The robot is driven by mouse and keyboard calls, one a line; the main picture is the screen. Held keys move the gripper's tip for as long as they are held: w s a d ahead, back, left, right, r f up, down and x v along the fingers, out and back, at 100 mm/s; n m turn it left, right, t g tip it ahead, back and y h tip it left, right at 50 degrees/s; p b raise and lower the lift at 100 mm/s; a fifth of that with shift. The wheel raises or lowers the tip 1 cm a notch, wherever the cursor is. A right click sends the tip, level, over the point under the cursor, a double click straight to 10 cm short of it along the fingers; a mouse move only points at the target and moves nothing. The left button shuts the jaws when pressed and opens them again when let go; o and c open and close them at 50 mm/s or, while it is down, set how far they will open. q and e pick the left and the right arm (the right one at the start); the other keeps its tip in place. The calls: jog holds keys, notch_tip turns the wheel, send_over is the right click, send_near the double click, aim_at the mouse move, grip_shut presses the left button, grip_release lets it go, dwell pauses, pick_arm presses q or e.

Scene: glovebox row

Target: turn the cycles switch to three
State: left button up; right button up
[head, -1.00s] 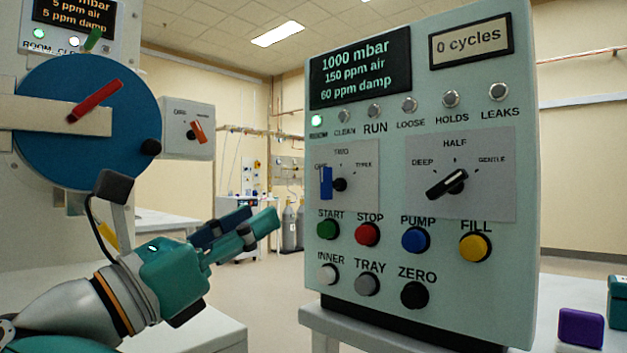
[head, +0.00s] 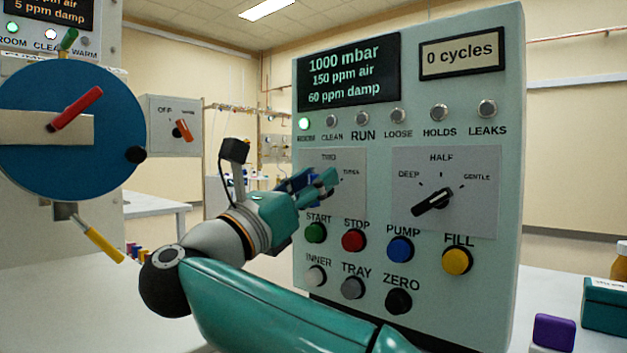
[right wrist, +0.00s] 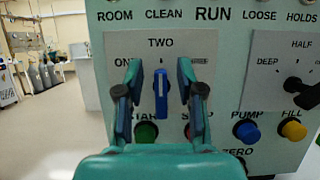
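The cycles switch has a blue handle with a white line on a grey plate marked ONE, TWO and THREE. In the right wrist view the handle (right wrist: 160,93) stands upright, its line pointing at TWO. My right gripper (head: 320,184) is in front of this plate in the head view and hides the handle there. In the right wrist view the open fingers of my right gripper (right wrist: 160,85) stand left and right of the handle, with a gap on each side. The display (head: 462,54) reads 0 cycles. My left gripper is not in view.
START (head: 316,232) and STOP (head: 354,240) buttons sit just below the switch plate. A black-handled selector (head: 433,201) is to its right. A blue disc with a red handle (head: 75,108) is at the left. A purple block (head: 553,333) lies at the lower right.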

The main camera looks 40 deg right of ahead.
jog(key=shift+d, duration=0.1)
grip_shut()
